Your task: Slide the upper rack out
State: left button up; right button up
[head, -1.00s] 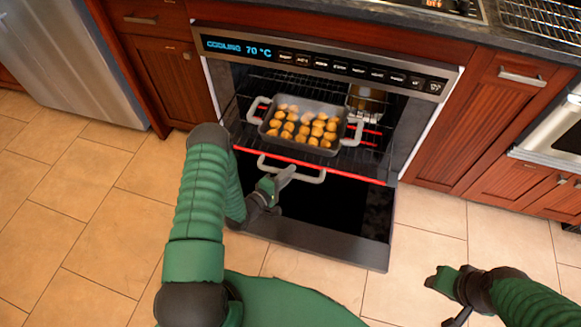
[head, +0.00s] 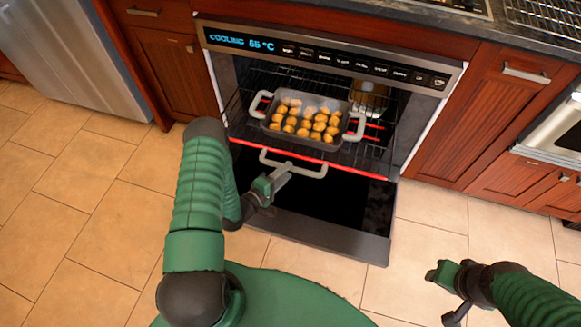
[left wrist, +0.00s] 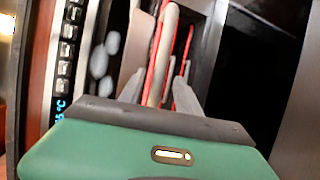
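The upper rack (head: 243,121) is a dark wire rack with a red front edge, partly out of the open oven. A pale grey looped handle (head: 300,172) hangs at its front; the handle also shows in the left wrist view (left wrist: 164,45). My left gripper (head: 284,171) is at the handle. In the left wrist view its fingers (left wrist: 158,90) stand apart, with the handle between or just beyond them; contact is not clear. My right gripper (head: 436,290) is over the floor at lower right, its fingers apart and empty.
A grey baking tray (head: 266,133) with several golden round pieces sits on the rack. A glass-like container (head: 370,95) stands behind it. The oven door (head: 315,230) is folded down below. The oven display (head: 240,42) reads COOLING 65 °C. Tiled floor (head: 80,220) is clear.

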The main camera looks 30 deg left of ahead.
pick_arm(q)
jog(key=p+v, duration=0.2)
jog(key=v, duration=1.1)
jog(key=shift+s+p, duration=0.35)
jog(key=shift+s, duration=0.05)
jog(key=shift+a, duration=0.1)
